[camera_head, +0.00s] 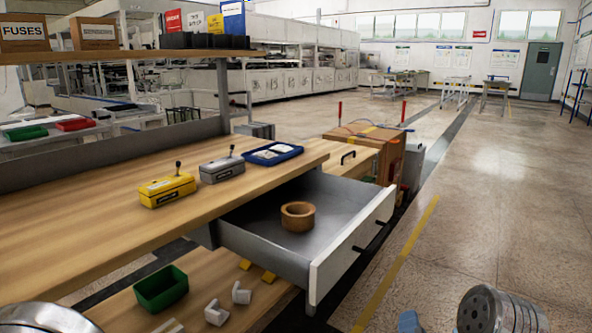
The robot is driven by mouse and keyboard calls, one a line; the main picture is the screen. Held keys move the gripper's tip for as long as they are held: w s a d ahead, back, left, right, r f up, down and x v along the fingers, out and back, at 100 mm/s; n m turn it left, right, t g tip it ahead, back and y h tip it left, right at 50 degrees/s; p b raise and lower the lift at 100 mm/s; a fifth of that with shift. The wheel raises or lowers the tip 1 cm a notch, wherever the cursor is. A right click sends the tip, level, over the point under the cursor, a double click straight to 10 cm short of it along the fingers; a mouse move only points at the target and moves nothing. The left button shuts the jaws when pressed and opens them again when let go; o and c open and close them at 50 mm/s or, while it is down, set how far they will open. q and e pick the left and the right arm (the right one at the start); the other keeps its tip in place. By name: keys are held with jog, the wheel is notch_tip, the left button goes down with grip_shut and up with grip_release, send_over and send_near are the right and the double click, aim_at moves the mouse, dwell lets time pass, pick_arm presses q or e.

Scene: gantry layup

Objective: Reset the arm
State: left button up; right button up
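Parts of my two arms show only at the bottom edge: a silver rounded link in the lower left corner and a grey ribbed cylindrical link at the lower right. The fingers of both grippers are out of the picture, so I cannot see whether they hold anything. The drawer (262,247) under the workbench (95,232) is pulled open to the right. A brown ring, like a roll of tape (298,216), lies inside it, apart from my arms.
A yellow box (167,190), a grey box (222,168) and a blue tray (273,153) stand on the bench. A green bin (161,288) and white pieces (241,293) are on the lower shelf. A cardboard box (378,150) stands behind the drawer. Floor at right is clear.

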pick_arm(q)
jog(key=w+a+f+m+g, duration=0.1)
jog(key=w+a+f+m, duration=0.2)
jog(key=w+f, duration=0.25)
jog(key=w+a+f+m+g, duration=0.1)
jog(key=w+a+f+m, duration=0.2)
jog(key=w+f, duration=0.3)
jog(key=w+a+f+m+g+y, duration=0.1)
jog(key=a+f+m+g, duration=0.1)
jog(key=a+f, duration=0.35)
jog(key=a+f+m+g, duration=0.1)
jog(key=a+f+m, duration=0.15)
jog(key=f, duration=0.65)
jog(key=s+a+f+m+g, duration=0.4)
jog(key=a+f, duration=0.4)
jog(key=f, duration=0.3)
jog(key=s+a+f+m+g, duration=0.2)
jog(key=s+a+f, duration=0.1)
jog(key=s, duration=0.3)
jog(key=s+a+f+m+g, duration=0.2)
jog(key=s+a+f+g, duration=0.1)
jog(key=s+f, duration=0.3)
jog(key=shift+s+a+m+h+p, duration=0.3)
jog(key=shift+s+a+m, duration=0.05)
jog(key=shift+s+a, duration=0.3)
